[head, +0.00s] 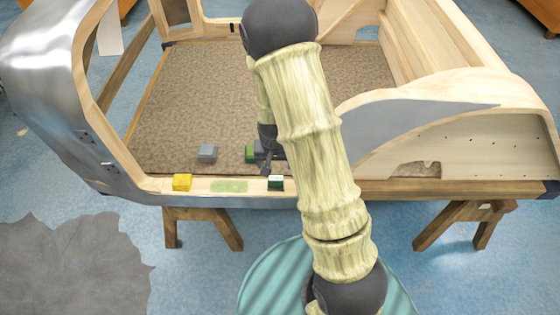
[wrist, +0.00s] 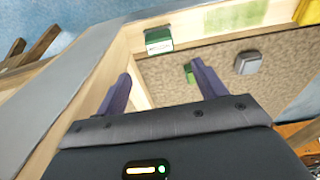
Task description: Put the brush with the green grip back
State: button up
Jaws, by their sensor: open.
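A small green object (head: 250,153) lies on the brown carpet inside the frame, partly hidden by my gripper in the head view. It also shows in the wrist view (wrist: 190,75), partly behind my right finger. A dark green block with a pale top (head: 276,182) sits on the wooden sill, also in the wrist view (wrist: 158,41). Which of these is the brush is too small to tell. A flat light-green patch (head: 229,186) on the sill is bare. My gripper (wrist: 163,84) is open, with nothing between its fingers, above the sill's inner edge.
A yellow block (head: 181,182) sits on the sill left of the green patch. A grey block (head: 207,152) lies on the carpet (head: 190,100). The wooden frame has a metal-clad corner (head: 55,75) at left and a raised side panel (head: 460,140) at right. The carpet's left part is clear.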

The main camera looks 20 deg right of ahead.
jog(key=s+r+n, duration=0.3)
jog(key=s+r, duration=0.9)
jog(key=r, duration=0.5)
jog(key=shift+s+d+r+n+t, duration=0.15)
jog(key=shift+s+d+n+t, duration=0.15)
jog(key=shift+d+t, duration=0.1)
